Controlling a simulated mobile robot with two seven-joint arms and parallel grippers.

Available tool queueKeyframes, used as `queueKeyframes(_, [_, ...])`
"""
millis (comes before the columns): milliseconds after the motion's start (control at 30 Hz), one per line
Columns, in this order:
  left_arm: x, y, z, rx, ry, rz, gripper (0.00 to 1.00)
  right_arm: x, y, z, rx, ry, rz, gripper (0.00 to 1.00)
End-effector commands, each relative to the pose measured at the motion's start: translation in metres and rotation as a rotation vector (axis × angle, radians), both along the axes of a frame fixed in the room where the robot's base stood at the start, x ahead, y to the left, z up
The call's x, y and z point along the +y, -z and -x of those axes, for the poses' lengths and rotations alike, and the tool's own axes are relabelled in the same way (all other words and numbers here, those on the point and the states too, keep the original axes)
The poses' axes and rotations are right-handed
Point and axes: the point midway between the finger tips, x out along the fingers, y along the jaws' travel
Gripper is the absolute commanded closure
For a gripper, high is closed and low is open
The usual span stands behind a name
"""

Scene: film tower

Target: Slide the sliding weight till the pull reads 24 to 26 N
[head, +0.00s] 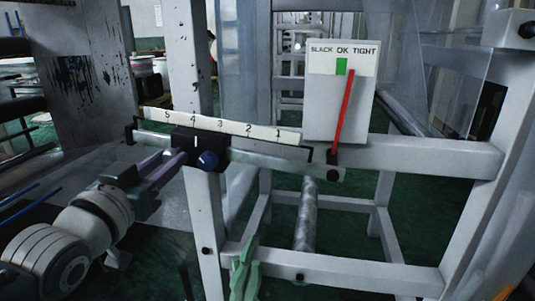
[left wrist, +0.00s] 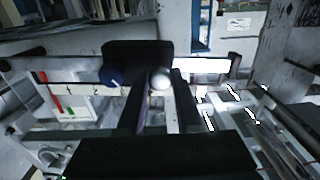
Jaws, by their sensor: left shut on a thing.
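The sliding weight is a black block (head: 186,138) with a blue knob (head: 208,160), on a slanted rail below a scale strip (head: 222,127) numbered 5 to 1. Its white mark stands close to 4. My left gripper (head: 183,156) is shut on the weight's near side; a pale round end shows between its fingers in the left wrist view (left wrist: 160,80). The block also shows there (left wrist: 138,52). The gauge (head: 326,110) reads SLACK, OK, TIGHT. Its red needle (head: 343,110) points just right of the green band (head: 341,66), toward TIGHT.
A white post (head: 190,65) stands behind the rail. White frame beams (head: 420,157) run right and below. A pale green thing (head: 246,268), unclear what, is at the bottom edge. The rail between the weight and the gauge looks clear.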

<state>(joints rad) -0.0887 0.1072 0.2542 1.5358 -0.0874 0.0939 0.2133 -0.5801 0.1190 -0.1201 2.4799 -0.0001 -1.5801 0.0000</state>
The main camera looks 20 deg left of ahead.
Motion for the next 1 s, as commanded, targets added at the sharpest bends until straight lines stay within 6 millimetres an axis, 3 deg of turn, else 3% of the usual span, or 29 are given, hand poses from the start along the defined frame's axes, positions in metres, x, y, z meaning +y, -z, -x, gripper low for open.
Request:
queueKeyframes(33, [0.0, -0.001, 0.0, -0.002, 0.0, -0.003, 0.64, 0.0, 0.0, 0.0, 0.0, 0.0, 0.0, 0.31])
queueKeyframes(300, [-0.001, -0.001, 0.0, -0.003, 0.001, -0.002, 0.36, 0.0, 0.0, 0.0, 0.0, 0.0, 0.0, 0.31])
queueKeyframes(567, [-0.002, -0.001, 0.002, -0.001, 0.002, -0.001, 0.36, 0.0, -0.001, 0.0, 0.0, 0.0, 0.0, 0.31])
queueKeyframes(667, [-0.004, -0.001, 0.011, -0.001, 0.002, 0.0, 0.36, 0.0, -0.004, 0.0, 0.0, 0.0, 0.0, 0.31])
queueKeyframes(1000, [-0.019, -0.001, 0.075, 0.002, 0.0, -0.001, 0.36, 0.0, -0.017, 0.0, 0.0, -0.001, 0.001, 0.31])
